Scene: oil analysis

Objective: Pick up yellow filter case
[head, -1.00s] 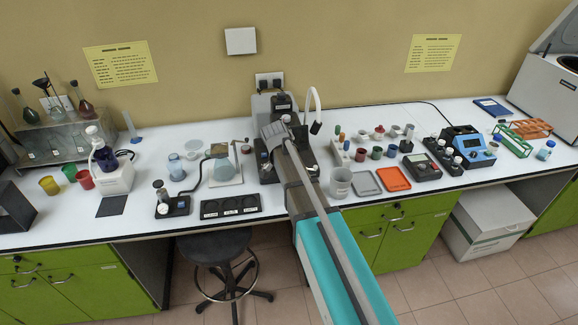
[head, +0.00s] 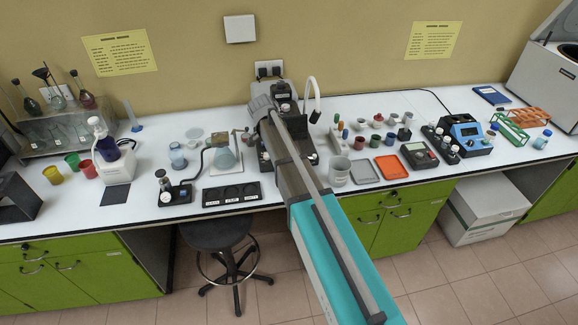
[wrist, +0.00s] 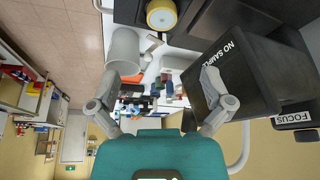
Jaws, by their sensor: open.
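In the wrist view my gripper (wrist: 161,82) is open, with its two fingers spread wide and nothing between them close up. A round yellow piece with a pale centre (wrist: 161,15) shows beyond the fingers at the top; I cannot tell whether it is the yellow filter case. In the head view a yellow cup (head: 52,175) stands at the far left of the bench beside a green and a red one, far from my arm. My arm reaches to the microscope (head: 285,125) at the bench's middle, and my gripper's fingers cannot be made out there.
A black block marked "NO SAMPLE" (wrist: 245,70) is close to the right finger. A grey beaker (wrist: 122,52) is near the left finger. Small coloured containers (head: 376,152), a grey tray (head: 364,172) and an orange tray (head: 391,167) lie right of the microscope.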

